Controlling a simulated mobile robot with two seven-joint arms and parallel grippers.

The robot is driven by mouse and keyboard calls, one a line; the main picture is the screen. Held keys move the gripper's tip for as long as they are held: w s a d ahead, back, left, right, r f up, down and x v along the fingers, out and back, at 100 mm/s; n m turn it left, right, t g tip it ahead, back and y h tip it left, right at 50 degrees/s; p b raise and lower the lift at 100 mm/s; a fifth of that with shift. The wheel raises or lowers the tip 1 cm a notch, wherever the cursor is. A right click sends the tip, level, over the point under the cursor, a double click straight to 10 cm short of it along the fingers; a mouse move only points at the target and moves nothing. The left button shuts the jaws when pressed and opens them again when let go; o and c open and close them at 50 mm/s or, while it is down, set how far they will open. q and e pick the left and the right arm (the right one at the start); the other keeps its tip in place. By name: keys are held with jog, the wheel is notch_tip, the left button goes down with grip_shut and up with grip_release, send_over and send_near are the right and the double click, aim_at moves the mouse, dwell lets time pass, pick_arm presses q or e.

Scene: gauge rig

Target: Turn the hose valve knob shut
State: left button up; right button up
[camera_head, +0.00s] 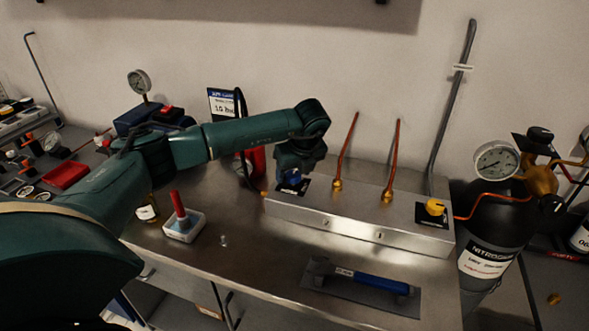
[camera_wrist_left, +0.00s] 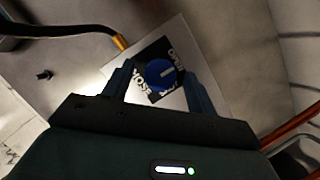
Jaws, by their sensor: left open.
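The blue valve knob (camera_wrist_left: 158,73) sits on a black label plate with white lettering in the left wrist view. A pale pointer line on it points to the picture's right. My left gripper (camera_wrist_left: 160,78) is open, with one finger on each side of the knob; I cannot tell whether they touch it. In the head view my left gripper (camera_head: 297,170) is over the left end of the metal manifold block (camera_head: 345,226), where the blue knob (camera_head: 292,179) is partly hidden. A black hose (camera_wrist_left: 70,31) with a brass end meets the block beside the plate. My right gripper is out of view.
A yellow knob (camera_head: 435,207) is on the block's right end, and two copper pipes (camera_head: 392,165) rise from its top. A blue-handled tool (camera_head: 365,283) lies in front. A red-handled device (camera_head: 183,224) stands left. A nitrogen cylinder (camera_head: 490,225) stands right.

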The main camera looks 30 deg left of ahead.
pick_arm(q)
jog(key=shift+f, duration=0.1)
jog(key=shift+c, duration=0.5)
jog(key=c, duration=0.9)
